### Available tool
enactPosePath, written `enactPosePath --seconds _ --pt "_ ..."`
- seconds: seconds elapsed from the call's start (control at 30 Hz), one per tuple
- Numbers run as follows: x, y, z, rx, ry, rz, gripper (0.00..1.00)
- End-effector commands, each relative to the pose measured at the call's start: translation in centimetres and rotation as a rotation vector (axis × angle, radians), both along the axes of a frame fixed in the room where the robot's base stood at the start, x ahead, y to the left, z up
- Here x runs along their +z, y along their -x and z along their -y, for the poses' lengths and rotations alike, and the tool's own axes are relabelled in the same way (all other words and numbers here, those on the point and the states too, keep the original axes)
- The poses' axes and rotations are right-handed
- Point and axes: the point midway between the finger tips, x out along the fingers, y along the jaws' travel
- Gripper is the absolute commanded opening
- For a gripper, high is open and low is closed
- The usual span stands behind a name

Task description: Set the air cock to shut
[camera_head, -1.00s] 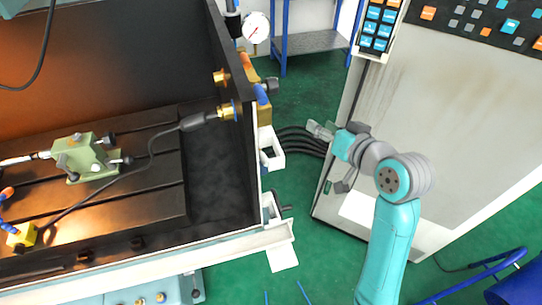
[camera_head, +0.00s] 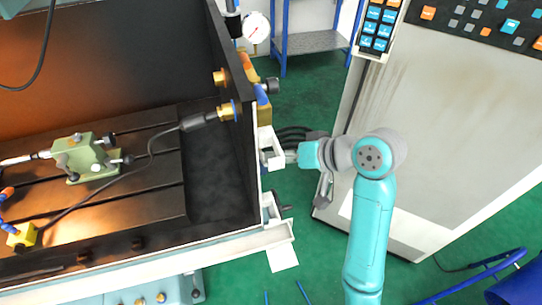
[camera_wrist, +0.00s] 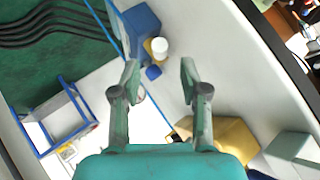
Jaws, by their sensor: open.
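My gripper (camera_head: 288,157) is beside the machine's right outer wall, close to a white open bracket (camera_head: 271,163). In the wrist view my gripper (camera_wrist: 160,82) is open, with nothing between its fingers. Just beyond the fingertips is a small blue piece (camera_wrist: 153,72), below a blue block (camera_wrist: 140,30) with a white round cap (camera_wrist: 160,49) and a brass-coloured part. I cannot tell for certain which fitting is the air cock. In the head view a blue lever-like part (camera_head: 262,92) sits by a yellow block (camera_head: 262,113) higher on the wall.
A yellow block (camera_wrist: 230,138) lies close to the right finger in the wrist view. Black hoses (camera_head: 290,137) run behind my gripper. A pressure gauge (camera_head: 256,27) and a grey cabinet (camera_head: 430,120) stand nearby. Green floor is open between the machine and the cabinet.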

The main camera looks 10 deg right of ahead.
Motion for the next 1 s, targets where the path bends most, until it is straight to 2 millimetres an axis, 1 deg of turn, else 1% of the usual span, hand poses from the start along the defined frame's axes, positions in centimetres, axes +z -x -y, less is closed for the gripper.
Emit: enactPosePath --seconds 0.03,0.1,0.3,0.63,0.67,0.7,0.77,0.8,0.83,1.0 --pt "-0.6 -0.4 -0.6 0.002 0.000 -0.002 0.44" --pt "-1.1 -0.9 -1.2 0.002 0.000 -0.001 0.44" --pt "-2.0 -1.8 -2.1 -0.001 0.000 0.001 0.44" --pt "-2.2 -2.0 -2.3 -0.001 0.001 0.001 0.44" --pt "-2.2 -2.0 -2.3 -0.001 0.001 0.001 0.39" --pt "-2.2 -2.0 -2.2 -0.001 0.001 0.001 0.29" --pt "-2.2 -2.0 -2.2 -0.001 0.001 0.001 0.14" --pt "-2.2 -2.0 -2.2 -0.001 0.001 0.001 0.04" --pt "-2.2 -2.0 -2.2 -0.001 0.001 0.001 0.00" --pt "-2.2 -1.9 -2.3 -0.005 0.001 0.001 0.00"
